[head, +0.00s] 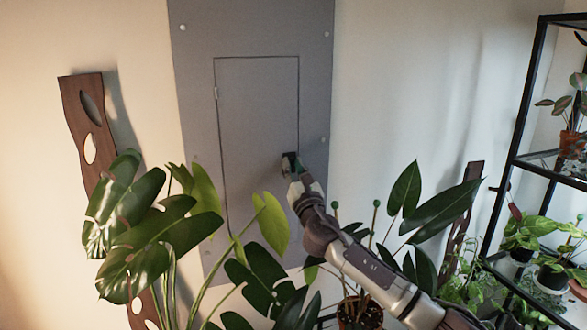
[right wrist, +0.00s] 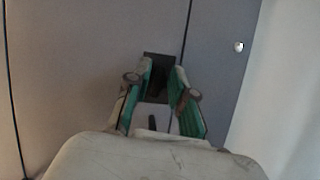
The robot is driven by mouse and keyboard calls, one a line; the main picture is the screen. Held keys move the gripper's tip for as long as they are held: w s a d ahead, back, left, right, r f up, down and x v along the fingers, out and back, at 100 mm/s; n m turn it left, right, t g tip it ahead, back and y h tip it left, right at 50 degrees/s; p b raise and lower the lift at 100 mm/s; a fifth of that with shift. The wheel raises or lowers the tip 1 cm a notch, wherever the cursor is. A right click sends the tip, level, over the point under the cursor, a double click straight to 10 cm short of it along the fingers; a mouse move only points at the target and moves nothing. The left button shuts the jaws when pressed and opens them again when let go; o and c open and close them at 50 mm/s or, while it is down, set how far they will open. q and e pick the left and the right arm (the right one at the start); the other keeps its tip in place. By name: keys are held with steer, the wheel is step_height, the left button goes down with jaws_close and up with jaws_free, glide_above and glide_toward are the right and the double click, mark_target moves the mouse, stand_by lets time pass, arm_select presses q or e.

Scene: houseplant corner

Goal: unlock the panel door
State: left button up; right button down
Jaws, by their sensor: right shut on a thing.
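The grey panel door (head: 252,115) is set flush in a larger grey wall panel (head: 195,60) and looks closed, with a thin dark seam around it. A small dark latch (head: 288,157) sits at the door's right edge, about mid-height. My right gripper (head: 292,167) reaches up to it from the lower right and is shut on it. In the right wrist view the green-lined fingers (right wrist: 162,77) stand on either side of the dark latch (right wrist: 158,64), beside the door seam. The fingers hide part of the latch, so its turn is unclear. My left gripper is out of view.
A large leafy plant (head: 130,270) covers the panel's lower left, and a potted plant (head: 360,313) stands below my right arm. A wavy wooden board (head: 78,100) leans at the left. A black shelf (head: 525,90) with several potted plants stands at the right.

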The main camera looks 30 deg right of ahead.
steer(key=m+g+h, duration=0.1)
steer(key=m, duration=0.3)
steer(key=m+g+h, duration=0.1)
steer(key=m+h, duration=0.1)
steer(key=m, duration=0.1)
steer(key=shift+m, duration=0.4)
steer(key=m+g, duration=0.1)
steer(key=m, duration=0.1)
steer(key=m+g+h+p, duration=0.1)
steer(key=m, duration=0.2)
steer(key=shift+m+h, duration=0.3)
steer(key=m+g+p, duration=0.1)
steer(key=m+g, duration=0.1)
steer(key=m, duration=0.2)
steer(key=shift+m+p, duration=0.3)
steer(key=shift+p, duration=0.05)
steer(key=shift+m+g+p, duration=0.4)
steer(key=shift+m+p, duration=0.05)
steer(key=shift+m, duration=0.65)
steer(key=c, duration=1.3)
jaws_free()
steer(key=shift+d, duration=0.1)
steer(key=shift+o, duration=0.2)
steer(key=shift+f, duration=0.1)
